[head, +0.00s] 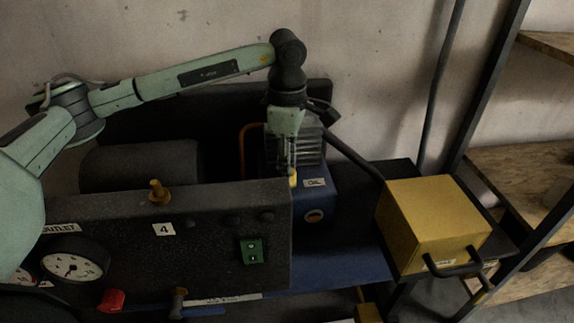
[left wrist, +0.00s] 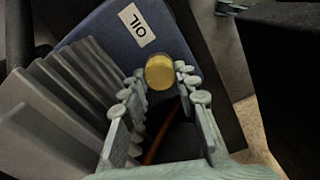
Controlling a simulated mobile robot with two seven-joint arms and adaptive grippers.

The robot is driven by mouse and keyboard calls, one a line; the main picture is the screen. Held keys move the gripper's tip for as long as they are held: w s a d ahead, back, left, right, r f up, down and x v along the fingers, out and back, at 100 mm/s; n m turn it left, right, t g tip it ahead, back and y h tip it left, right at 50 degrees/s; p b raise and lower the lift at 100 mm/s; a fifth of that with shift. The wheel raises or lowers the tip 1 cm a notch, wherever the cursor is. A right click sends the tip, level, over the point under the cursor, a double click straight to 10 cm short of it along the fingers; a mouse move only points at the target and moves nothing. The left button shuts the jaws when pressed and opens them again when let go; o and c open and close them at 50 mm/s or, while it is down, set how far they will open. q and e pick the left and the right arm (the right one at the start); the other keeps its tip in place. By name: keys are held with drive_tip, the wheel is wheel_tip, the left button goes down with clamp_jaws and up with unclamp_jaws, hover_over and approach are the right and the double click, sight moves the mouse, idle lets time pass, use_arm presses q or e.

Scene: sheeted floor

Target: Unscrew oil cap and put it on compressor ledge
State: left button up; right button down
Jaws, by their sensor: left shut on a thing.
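The yellow oil cap (left wrist: 160,72) sits between the fingertips of my left gripper (left wrist: 161,76) in the left wrist view. In the head view the cap (head: 293,179) is a small yellow spot under my left gripper (head: 291,166), which points down and is shut on it. The blue compressor block (left wrist: 105,50) with the white OIL label (left wrist: 138,24) lies beside and behind the cap; its label (head: 314,183) also shows in the head view. I cannot tell whether the cap still touches its seat. The dark front panel (head: 190,225) hides part of the block. My right gripper is out of view.
The front panel carries gauges (head: 72,267), a yellow fitting (head: 159,192), a green switch (head: 251,251) and a red knob (head: 111,300). Grey cooling fins (left wrist: 55,105) stand beside the block. A yellow box (head: 432,222) stands right. Blue surface (head: 340,262) before the block looks bare.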

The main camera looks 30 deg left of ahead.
use_arm(q)
clamp_jaws()
drive_tip(key=n, duration=0.3)
drive_tip(key=shift+n, duration=0.4)
drive_tip(key=n, duration=0.5)
drive_tip(key=shift+r+p, duration=0.1)
drive_tip(key=shift+p, duration=0.2)
drive_tip(key=n, duration=0.5)
drive_tip(key=shift+n+p, duration=0.4)
drive_tip(key=n, duration=0.4)
drive_tip(key=shift+n+p, duration=0.35)
drive_tip(key=shift+n, duration=0.05)
drive_tip(key=o, duration=0.7)
unclamp_jaws()
drive_tip(key=shift+c, duration=0.7)
